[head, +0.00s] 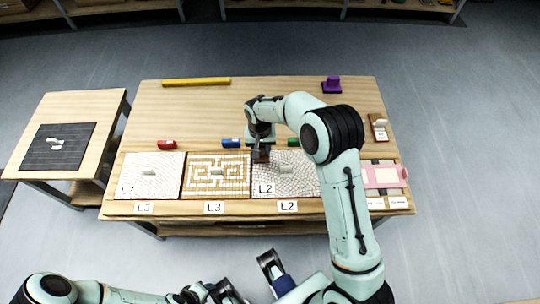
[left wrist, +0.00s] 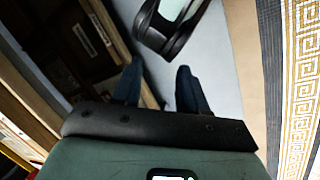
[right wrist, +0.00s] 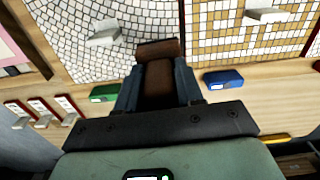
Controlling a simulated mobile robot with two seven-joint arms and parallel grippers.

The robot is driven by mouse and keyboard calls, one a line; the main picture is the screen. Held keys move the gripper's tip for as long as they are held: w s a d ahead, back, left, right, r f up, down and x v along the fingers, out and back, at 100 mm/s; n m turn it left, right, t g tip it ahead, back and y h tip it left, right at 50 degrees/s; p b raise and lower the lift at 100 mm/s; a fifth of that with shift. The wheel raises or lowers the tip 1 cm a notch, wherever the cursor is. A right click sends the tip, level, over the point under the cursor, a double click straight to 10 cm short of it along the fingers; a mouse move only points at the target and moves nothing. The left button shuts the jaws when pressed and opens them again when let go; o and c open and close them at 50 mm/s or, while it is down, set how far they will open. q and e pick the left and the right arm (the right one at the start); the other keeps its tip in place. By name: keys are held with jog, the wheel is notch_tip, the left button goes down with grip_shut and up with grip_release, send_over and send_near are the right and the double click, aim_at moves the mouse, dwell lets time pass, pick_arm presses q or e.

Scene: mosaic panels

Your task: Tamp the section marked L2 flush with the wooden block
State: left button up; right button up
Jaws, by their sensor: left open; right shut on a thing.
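The L2 section (head: 300,186) is a pale mosaic panel on the table, with an L2 label below it. A small pale raised piece (head: 288,167) stands on it. My right gripper (head: 261,146) is shut on the brown wooden block (right wrist: 160,82). It holds the block over the panel's upper left edge, near the patterned panel. Whether the block touches the tiles I cannot tell. In the right wrist view the pale mosaic (right wrist: 75,45) lies ahead and left of the block. My left gripper (left wrist: 158,80) is open and empty, away from the panels, low in the head view.
A pale panel (head: 135,172) and a gold-patterned panel (head: 205,188) lie left of L2. Red (head: 166,145), blue (head: 231,142) and green (head: 293,142) blocks lie behind. A pink piece (head: 385,176) is at right, a purple one (head: 331,85) behind.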

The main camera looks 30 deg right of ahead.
aim_at(261, 155)
notch_tip(261, 155, down, 4)
jog(key=b, duration=0.2)
jog(key=shift+f+b, duration=0.15)
jog(key=shift+b, duration=0.15)
pick_arm(q)
jog(key=shift+s+d+f+b, duration=0.1)
jog(key=shift+s+f+b, duration=0.15)
jog(key=shift+f, duration=0.7)
jog(key=shift+s+d+f+b, duration=0.15)
jog(key=shift+s+f, duration=0.15)
jog(key=shift+f, duration=0.6)
pick_arm(e)
jog(key=shift+f, duration=0.75)
pick_arm(q)
jog(key=shift+a+f+b, duration=0.1)
jog(key=shift+f+b, duration=0.3)
jog(key=shift+f, duration=0.1)
pick_arm(e)
jog(key=shift+f, duration=0.7)
jog(key=shift+r+p, duration=2.5)
jog(key=shift+r, duration=1.15)
pick_arm(q)
jog(key=r, duration=0.5)
jog(key=shift+w+r, duration=0.2)
jog(key=shift+r, duration=0.1)
